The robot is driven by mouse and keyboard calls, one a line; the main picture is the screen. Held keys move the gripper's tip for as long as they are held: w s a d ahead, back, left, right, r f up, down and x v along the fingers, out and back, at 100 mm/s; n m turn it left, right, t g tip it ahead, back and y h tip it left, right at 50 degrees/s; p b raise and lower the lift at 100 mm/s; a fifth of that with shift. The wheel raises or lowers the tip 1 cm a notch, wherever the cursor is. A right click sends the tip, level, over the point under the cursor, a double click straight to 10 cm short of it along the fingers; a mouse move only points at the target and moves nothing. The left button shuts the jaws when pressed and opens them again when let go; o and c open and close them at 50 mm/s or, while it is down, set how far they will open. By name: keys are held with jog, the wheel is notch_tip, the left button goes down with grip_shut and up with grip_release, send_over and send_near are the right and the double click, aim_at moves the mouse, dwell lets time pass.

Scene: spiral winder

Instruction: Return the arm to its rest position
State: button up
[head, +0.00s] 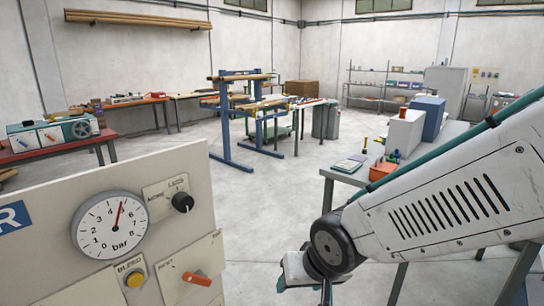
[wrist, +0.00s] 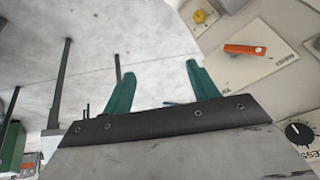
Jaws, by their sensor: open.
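My arm (head: 435,215) reaches in from the right side of the head view, slanting down to a dark round joint near the bottom middle. The control panel (head: 190,150) is at the lower left of the head view and at the upper right of the wrist view, apart from the fingers.
The panel carries a pressure gauge (head: 109,225), a black knob (head: 182,202), a yellow button (head: 134,279) and an orange lever (head: 196,278). A grey table (head: 345,178) with boxes stands at right, close behind my arm. A blue-legged rack (head: 224,120) stands farther back. Open floor lies between.

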jog(key=s+d+r+m+g+h, duration=0.1)
jog(key=s+d+r, duration=0.4)
jog(key=s+d, duration=0.3)
jog(key=s+d+r+m+g+h, duration=0.1)
jog(key=s+d+r, duration=0.4)
jog(key=d, duration=0.8)
jog(key=s+g, duration=0.1)
jog(key=s, duration=0.1)
jog(key=shift+s+r+h, duration=0.3)
jog(key=shift+s+r, duration=0.05)
jog(key=shift+r, duration=0.05)
